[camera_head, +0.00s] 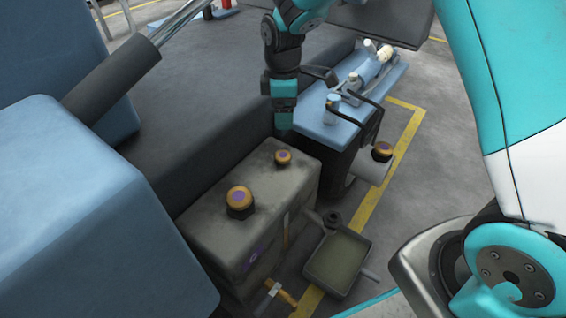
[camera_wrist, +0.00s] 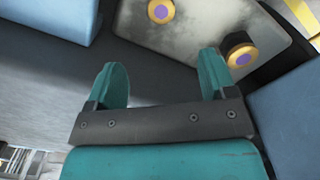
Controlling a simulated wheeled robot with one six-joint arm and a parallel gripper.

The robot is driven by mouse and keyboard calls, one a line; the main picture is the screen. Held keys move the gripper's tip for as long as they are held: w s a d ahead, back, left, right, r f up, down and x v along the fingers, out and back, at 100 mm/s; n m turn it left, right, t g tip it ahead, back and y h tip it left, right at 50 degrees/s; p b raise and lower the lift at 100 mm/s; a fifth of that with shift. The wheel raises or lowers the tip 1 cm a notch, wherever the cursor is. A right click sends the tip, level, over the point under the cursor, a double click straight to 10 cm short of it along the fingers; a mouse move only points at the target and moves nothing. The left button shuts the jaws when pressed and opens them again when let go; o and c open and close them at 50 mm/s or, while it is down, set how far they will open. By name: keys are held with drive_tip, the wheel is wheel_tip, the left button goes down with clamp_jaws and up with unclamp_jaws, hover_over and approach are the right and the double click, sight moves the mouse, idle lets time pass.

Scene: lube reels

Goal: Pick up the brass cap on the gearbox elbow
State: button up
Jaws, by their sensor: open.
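Three brass caps with purple tops show in the head view. One cap (camera_head: 382,150) sits on a dark neck above a pale, pipe-like housing (camera_head: 368,170) right of my gripper; this looks like the elbow. A larger cap (camera_head: 240,197) and a smaller cap (camera_head: 283,157) stand on a worn grey box (camera_head: 205,215). My gripper (camera_head: 284,122) points down by the box's far edge, behind the smaller cap. In the wrist view its teal fingers (camera_wrist: 163,72) are apart with nothing between them. Two caps, one at the top (camera_wrist: 161,11) and one at right (camera_wrist: 240,52), lie beyond the fingers.
A shallow tray (camera_head: 338,262) lies on the floor by the grey box. Blue machine blocks (camera_head: 70,220) fill the left. Yellow-lined floor (camera_head: 405,150) is open at right.

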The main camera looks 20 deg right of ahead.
sight(283, 155)
wheel_tip(283, 155, down, 14)
drive_tip(key=b, duration=0.5)
drive_tip(key=shift+s+b, duration=0.1)
drive_tip(key=shift+b, duration=0.3)
drive_tip(key=c, duration=1.1)
